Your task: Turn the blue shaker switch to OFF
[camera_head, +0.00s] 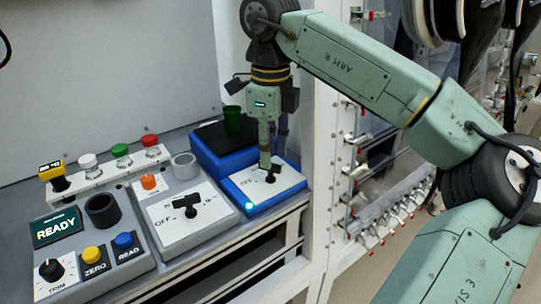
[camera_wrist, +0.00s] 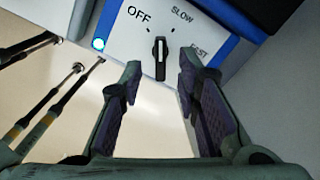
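The blue shaker (camera_head: 205,158) has a white front panel (camera_head: 248,190) with a small black rotary switch (camera_head: 271,177). In the wrist view the switch (camera_wrist: 160,57) is a narrow upright knob with a pale line on it. It lies between the OFF and SLOW labels in direction; its exact setting is unclear. OFF is at upper left, SLOW at upper right, FAST at right. My gripper (camera_head: 266,163) points down just above the panel. In the wrist view my gripper (camera_wrist: 160,74) is open, with one finger on each side of the switch and visible gaps.
A blue lamp (camera_head: 249,205) glows at the panel's near corner. A green cup (camera_head: 232,119) stands on the shaker's dark top. A grey box with a black T-handle (camera_head: 186,205) is to the left, beyond it a READY unit (camera_head: 57,228). A white frame post (camera_head: 322,150) stands close right.

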